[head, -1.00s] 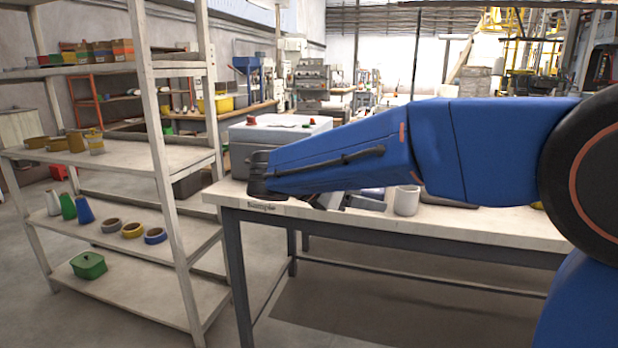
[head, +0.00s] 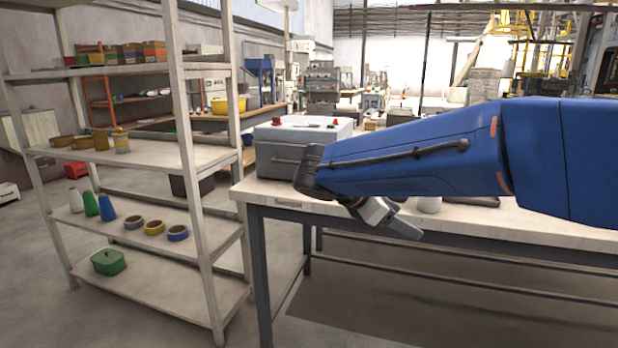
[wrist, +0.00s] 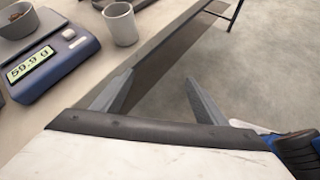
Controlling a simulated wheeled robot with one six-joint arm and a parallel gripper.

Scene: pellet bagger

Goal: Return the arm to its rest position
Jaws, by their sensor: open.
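My blue arm reaches in from the right of the head view, ending in a dark wrist joint. My gripper (head: 405,229) hangs below it, just in front of the bench's front edge, pointing down and right. In the wrist view my gripper (wrist: 160,96) has its two grey fingers well apart, with nothing between them. Bare floor and the bench edge show beyond the fingers.
The bench (head: 285,200) carries a grey box machine (head: 285,150), a light cup (wrist: 121,24), and a blue scale (wrist: 50,60) reading 59.9 g under a bowl (wrist: 28,24). A shelf unit (head: 205,155) with jars and tape rolls stands left. Floor before the bench is clear.

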